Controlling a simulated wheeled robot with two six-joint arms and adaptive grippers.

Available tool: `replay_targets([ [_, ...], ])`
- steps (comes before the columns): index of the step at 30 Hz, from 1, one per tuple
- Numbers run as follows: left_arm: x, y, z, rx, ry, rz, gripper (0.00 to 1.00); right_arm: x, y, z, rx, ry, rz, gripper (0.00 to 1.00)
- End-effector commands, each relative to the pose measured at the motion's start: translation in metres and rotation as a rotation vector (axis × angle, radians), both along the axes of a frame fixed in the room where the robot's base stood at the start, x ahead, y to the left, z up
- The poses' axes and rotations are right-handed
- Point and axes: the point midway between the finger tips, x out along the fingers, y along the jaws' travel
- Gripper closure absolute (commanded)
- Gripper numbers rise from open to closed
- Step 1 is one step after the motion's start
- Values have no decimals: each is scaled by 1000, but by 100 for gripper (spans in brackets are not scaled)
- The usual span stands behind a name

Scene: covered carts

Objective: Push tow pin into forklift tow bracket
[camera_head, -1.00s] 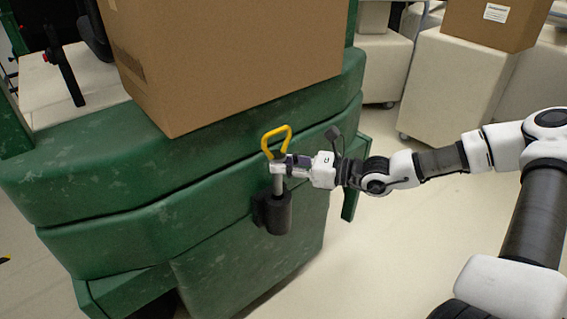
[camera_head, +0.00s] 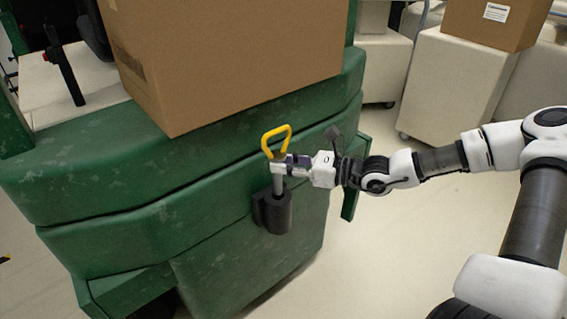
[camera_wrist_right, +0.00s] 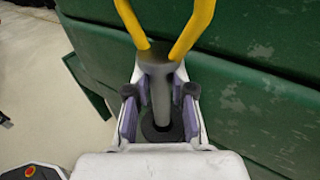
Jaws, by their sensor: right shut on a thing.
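The tow pin has a yellow loop handle (camera_head: 276,141) and a grey shaft (camera_head: 278,184). It stands upright, with its lower end in the top of the black tow bracket (camera_head: 272,212) on the green forklift (camera_head: 200,190). Some grey shaft shows above the bracket. My right gripper (camera_head: 281,166) is shut on the pin just below the handle. In the right wrist view the pin's shaft (camera_wrist_right: 158,92) is between the purple-lined fingers, and the dark bracket (camera_wrist_right: 163,130) is below it. How deep the pin sits is hidden. My left gripper is not in view.
A large cardboard box (camera_head: 225,60) rests on the forklift above the bracket. Covered white carts (camera_head: 455,88) stand at the back right, one with another box (camera_head: 495,20). The pale floor (camera_head: 390,260) right of the forklift is clear.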

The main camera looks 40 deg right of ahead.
Motion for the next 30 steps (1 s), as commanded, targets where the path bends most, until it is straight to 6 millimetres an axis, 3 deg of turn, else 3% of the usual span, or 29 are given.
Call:
replay_targets([
  [30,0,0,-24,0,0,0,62,0,0,-24,1,-2,0,100],
])
